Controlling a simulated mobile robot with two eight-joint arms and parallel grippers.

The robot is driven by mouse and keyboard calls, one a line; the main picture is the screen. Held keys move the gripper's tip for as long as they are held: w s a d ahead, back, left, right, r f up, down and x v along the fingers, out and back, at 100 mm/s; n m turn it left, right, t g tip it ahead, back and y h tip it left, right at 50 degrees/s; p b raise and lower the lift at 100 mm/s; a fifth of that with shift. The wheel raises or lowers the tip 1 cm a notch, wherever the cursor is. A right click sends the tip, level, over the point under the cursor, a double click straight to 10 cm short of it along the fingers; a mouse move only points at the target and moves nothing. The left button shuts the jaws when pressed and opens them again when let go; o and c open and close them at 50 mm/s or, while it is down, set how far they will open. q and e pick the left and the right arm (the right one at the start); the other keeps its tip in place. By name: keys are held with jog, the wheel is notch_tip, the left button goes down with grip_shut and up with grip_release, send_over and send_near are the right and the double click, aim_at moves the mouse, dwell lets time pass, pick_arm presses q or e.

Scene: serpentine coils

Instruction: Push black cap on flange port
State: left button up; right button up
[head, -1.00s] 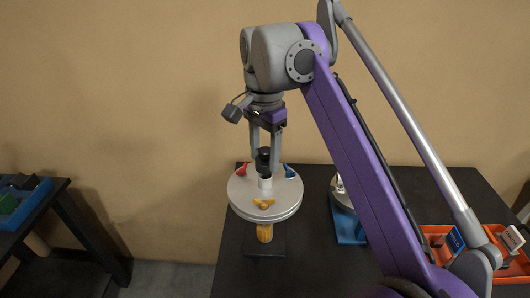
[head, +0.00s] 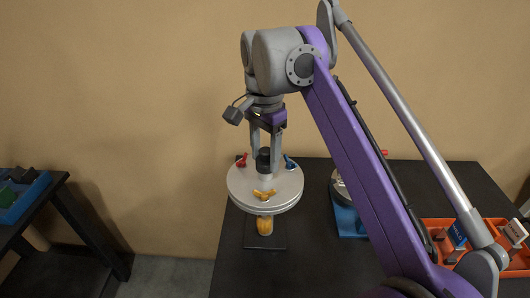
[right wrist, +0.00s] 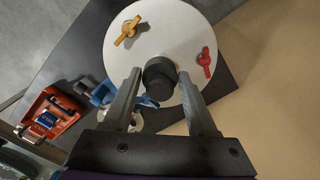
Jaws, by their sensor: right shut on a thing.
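My right gripper (head: 265,155) points down over the round white flange plate (head: 240,190) and is shut on the black cap (head: 264,158). The pale port (head: 264,175) stands at the plate's middle, directly under the cap. The cap looks upright and at the port's top; I cannot tell how far it is seated. In the right wrist view, the two fingers (right wrist: 160,75) flank the cap (right wrist: 160,80), which hides the port. My left gripper is not in view.
Red (head: 242,160), blue (head: 290,162) and yellow (head: 264,194) wing handles surround the port. The plate stands on an orange stem (head: 264,226) on the black table (head: 310,250). A blue stand (head: 349,222) and orange bins (head: 437,225) are right.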

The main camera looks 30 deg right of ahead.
aim_at(265, 150)
jog(key=shift+f, duration=0.1)
dwell(0.3)
jog(key=shift+f, duration=0.55)
grip_shut()
jog(key=o, duration=1.4)
grip_release()
jog(key=shift+o, duration=0.2)
notch_tip(265, 150, up, 11)
jog(key=p, duration=0.3)
jog(key=shift+f, duration=0.1)
